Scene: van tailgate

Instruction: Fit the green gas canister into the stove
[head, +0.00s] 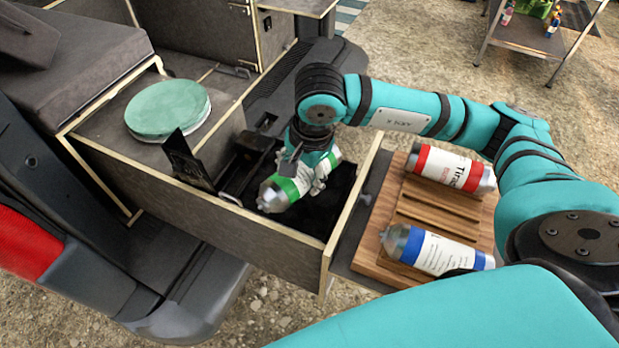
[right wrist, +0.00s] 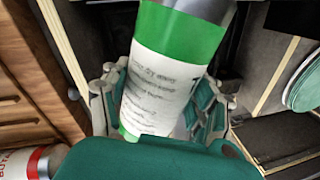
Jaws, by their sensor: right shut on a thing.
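The green gas canister (head: 274,194), white-labelled with green bands and a silver end, is tilted in my right gripper (head: 308,178) above the open drawer. In the right wrist view, the canister (right wrist: 180,70) lies between the fingers (right wrist: 160,105), its silver end pointing away. The black stove (head: 240,172) appears to sit in the drawer, just left of the canister, with a dark flap (head: 186,160) standing up. Its canister bay is not clearly visible. The canister looks apart from the stove. My left gripper is out of view.
A wooden rack (head: 420,215) at the right bears a red-banded canister (head: 447,168) and a blue-banded canister (head: 432,248). The drawer's front wall (head: 270,255) borders the dark space. A round green-topped item (head: 168,108) sits behind, at the left. A shelf cart (head: 530,35) stands far back.

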